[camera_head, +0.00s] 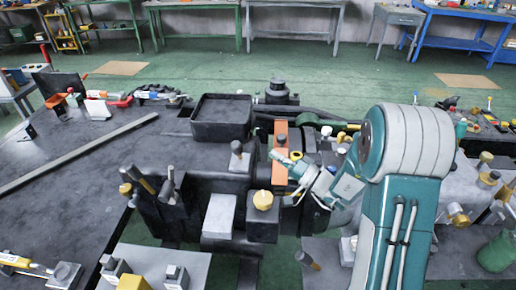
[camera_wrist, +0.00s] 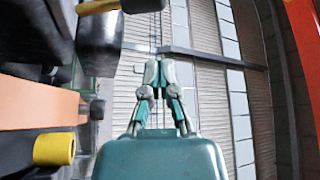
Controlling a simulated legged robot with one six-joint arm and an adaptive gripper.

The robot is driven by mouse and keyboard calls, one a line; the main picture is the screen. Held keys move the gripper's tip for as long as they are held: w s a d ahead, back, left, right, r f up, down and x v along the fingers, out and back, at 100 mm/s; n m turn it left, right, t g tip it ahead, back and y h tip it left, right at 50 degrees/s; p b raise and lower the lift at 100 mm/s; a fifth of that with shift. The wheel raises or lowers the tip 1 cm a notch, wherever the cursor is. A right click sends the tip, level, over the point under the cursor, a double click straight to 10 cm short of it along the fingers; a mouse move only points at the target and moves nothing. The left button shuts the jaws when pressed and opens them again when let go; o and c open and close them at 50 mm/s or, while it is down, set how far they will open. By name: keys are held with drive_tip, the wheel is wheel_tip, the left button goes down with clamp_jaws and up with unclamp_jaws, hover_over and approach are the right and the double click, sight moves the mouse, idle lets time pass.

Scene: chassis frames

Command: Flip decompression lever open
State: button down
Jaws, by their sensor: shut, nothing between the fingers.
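A dark engine-like machine (camera_head: 225,165) fills the middle of the head view. An upright orange bar (camera_head: 280,140) stands on it, and an orange bar (camera_wrist: 35,108) shows at the left of the wrist view. I cannot tell for sure which part is the decompression lever. My gripper (camera_head: 276,157) is at the orange bar, partly in front of it; contact is unclear. Its fingers (camera_wrist: 157,68) are together with nothing between them.
A square dark tray-like top (camera_head: 221,105) rises left of the orange bar. Small posts and knobs crowd the machine's front. A dark table (camera_head: 70,160) with a long metal bar lies at left. Several workbenches (camera_head: 292,14) stand at the back, beyond open green floor.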

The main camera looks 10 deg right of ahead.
drive_tip(key=v, duration=0.3)
drive_tip(key=shift+s+r, duration=0.15)
drive_tip(key=shift+r, duration=0.2)
drive_tip(key=s+a+r+n+g, duration=0.1)
drive_tip(key=s+a+g, duration=0.1)
drive_tip(key=s+a+r+n+g, duration=0.1)
drive_tip(key=s+a+g, duration=0.1)
drive_tip(key=s+g, duration=0.1)
drive_tip(key=s+a+r+n+g, duration=0.1)
drive_tip(key=s+a+g, duration=0.1)
drive_tip(key=a+g, duration=0.1)
drive_tip(key=shift+s+r, duration=0.25)
drive_tip(key=shift+r, duration=0.15)
drive_tip(key=s+n+g+h, duration=0.2)
drive_tip(key=s+g+h, duration=0.2)
drive_tip(key=s+h, duration=0.85)
drive_tip(key=s+d+r+m+t+h, duration=0.1)
drive_tip(key=s+d+r+t+h, duration=0.2)
drive_tip(key=d, duration=0.5)
drive_tip(key=shift+s+d+r+m+t, duration=0.15)
drive_tip(key=shift+s+r+m+t, duration=0.15)
drive_tip(key=shift+s+r+t, duration=0.65)
